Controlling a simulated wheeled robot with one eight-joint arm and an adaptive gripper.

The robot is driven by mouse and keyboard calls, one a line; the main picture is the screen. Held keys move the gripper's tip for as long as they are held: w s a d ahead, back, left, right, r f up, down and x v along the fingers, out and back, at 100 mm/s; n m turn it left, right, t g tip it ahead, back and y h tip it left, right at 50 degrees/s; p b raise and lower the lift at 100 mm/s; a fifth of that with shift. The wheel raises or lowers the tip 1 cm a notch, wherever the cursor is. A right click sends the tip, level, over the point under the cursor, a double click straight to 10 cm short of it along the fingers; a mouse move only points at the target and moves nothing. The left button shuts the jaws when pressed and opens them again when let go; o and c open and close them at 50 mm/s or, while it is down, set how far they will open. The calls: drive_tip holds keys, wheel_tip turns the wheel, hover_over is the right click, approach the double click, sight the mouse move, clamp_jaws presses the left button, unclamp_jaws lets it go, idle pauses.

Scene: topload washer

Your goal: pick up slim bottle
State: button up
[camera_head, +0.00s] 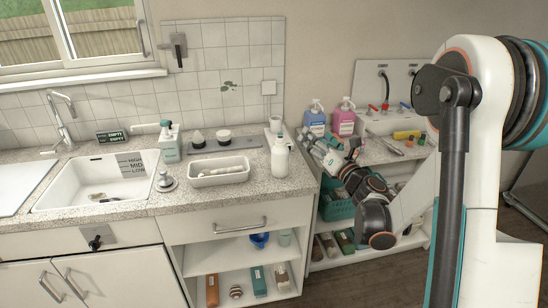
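A white bottle (280,160) with a narrow neck stands upright on the right end of the speckled counter (238,190). I cannot tell for sure which is the slim bottle; the white one looks likely. My gripper (328,152) is to the right of the white bottle, apart from it, in front of the pump bottles. Its fingers are small and cluttered against the background, so their opening is unclear.
The sink (55,199) and a metal stopper-like object (165,182) are farther left. A teal basket (338,210) and several items fill the shelf unit behind my arm.

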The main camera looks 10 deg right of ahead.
sight(286, 159)
wheel_tip(286, 159, down, 12)
drive_tip(key=s+a+n+g+y, duration=0.2)
drive_tip(key=a+n+g+y, duration=0.1)
drive_tip(key=n, duration=0.5)
drive_tip(key=p+x, duration=0.2)
drive_tip(key=x, duration=0.5)
drive_tip(key=shift+w+p, duration=0.25)
drive_tip(key=shift+p, duration=0.05)
drive_tip(key=shift+r+b+x, duration=0.15)
drive_tip(key=shift+b+x, duration=0.3)
drive_tip(key=shift+x, duration=1.15)
drive_tip(key=shift+r+b+x, duration=0.15)
drive_tip(key=shift+b+x, duration=0.3)
drive_tip(key=shift+x, duration=1.1)
drive_tip(key=shift+s+a, duration=0.1)
drive_tip(key=c, duration=1.5)
